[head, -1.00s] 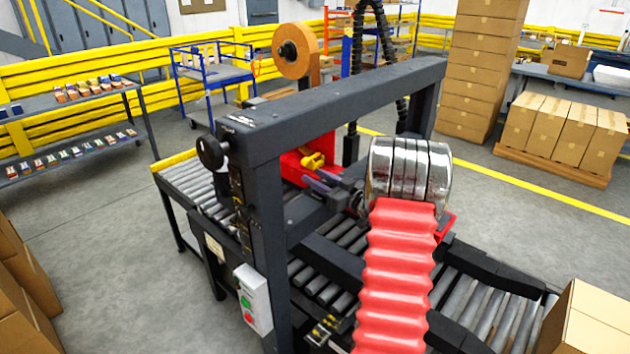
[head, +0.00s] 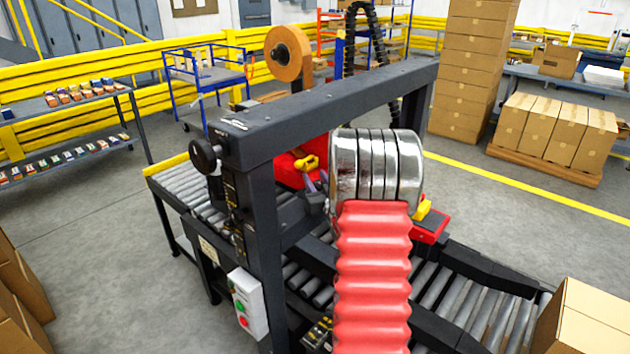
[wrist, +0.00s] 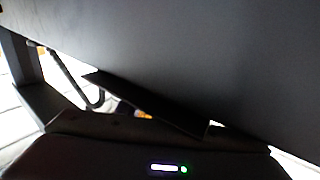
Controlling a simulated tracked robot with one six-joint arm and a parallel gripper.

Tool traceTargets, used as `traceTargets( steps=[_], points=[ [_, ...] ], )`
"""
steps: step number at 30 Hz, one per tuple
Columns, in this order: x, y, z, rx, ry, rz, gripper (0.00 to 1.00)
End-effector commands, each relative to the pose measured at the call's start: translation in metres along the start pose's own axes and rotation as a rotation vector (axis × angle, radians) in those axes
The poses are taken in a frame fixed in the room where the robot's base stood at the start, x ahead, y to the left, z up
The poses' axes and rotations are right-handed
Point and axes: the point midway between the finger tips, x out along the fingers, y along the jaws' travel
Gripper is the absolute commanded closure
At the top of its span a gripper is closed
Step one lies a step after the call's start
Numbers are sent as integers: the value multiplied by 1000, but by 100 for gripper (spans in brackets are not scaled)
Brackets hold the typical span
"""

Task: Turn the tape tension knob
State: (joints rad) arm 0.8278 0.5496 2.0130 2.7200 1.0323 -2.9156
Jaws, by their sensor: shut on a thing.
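The taping machine (head: 330,100) is a dark frame over a roller conveyor. Inside it is a red tape head (head: 287,174) with a yellow knob-like part (head: 307,162), which I take as the tape tension knob. My gripper (head: 314,184) is just below and beside this yellow part, left of my arm's silver rings. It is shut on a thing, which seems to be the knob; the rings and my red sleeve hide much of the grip. The wrist view shows mostly a close dark grey surface, with no clear knob or fingertips.
A black round knob (head: 205,154) is on the machine's near left post. An orange tape roll (head: 288,53) stands above the frame. A control box (head: 248,303) is on the near post. Red and yellow parts (head: 430,226) are right of my arm. A carton (head: 588,320) is at lower right.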

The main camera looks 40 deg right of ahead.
Motion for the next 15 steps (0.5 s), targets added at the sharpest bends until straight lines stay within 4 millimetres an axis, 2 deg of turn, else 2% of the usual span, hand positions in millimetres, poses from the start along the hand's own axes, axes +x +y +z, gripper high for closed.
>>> traceTargets(
  steps=[14,15],
  points=[
    [0,0,1,0,-1,9,88],
    [0,0,1,0,-1,9,63]
  ],
)
